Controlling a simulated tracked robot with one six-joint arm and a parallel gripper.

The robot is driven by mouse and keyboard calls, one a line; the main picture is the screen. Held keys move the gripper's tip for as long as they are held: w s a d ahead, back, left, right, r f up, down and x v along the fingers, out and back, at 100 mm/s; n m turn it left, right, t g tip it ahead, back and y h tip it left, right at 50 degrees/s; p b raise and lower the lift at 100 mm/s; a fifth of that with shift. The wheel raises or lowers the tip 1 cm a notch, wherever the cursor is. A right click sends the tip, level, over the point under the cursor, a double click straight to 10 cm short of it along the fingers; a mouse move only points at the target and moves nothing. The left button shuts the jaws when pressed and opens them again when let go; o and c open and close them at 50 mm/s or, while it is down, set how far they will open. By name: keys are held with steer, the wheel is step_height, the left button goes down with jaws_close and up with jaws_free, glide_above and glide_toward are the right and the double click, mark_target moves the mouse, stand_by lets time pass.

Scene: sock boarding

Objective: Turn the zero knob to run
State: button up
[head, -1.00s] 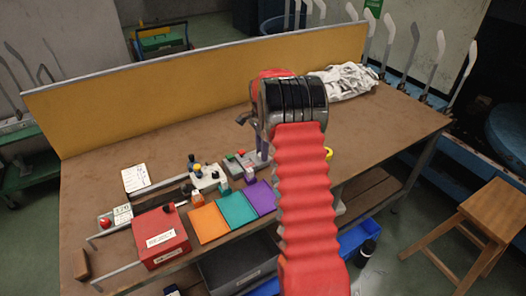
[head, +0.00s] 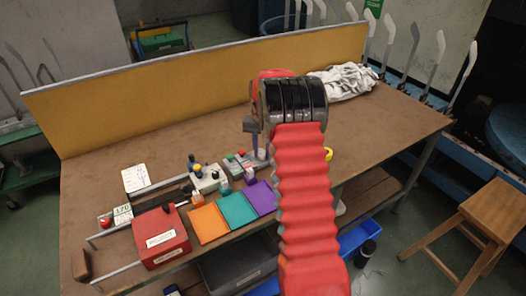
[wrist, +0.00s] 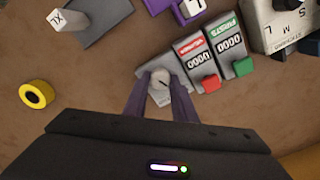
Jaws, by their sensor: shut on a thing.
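The zero knob (wrist: 160,80) is a pale round knob with a dark mark on top, on the end of a grey counter unit (wrist: 186,67) in the wrist view. My gripper (wrist: 160,97) has its two purple-grey fingers closed on either side of the knob. Beside the knob are two number windows reading 0000, with a red button (wrist: 211,84) and a green button (wrist: 243,66). In the head view my gripper (head: 260,152) is at the right end of the counter unit (head: 240,161), and the knob is hidden there.
A yellow ring (wrist: 37,94) lies apart on the bench. Orange (head: 209,223), teal (head: 237,209) and purple (head: 261,197) mats lie in front. A red box (head: 160,237) stands left, and white cloth (head: 350,82) lies at the back right.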

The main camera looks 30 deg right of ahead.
mark_target(262, 154)
steer(key=n, duration=0.4)
stand_by(0.4)
steer(key=o, duration=1)
steer(key=shift+o, duration=0.2)
steer(key=shift+r, duration=0.15)
step_height(262, 154, up, 14)
steer(key=shift+f, duration=0.25)
steer(key=shift+w, duration=0.1)
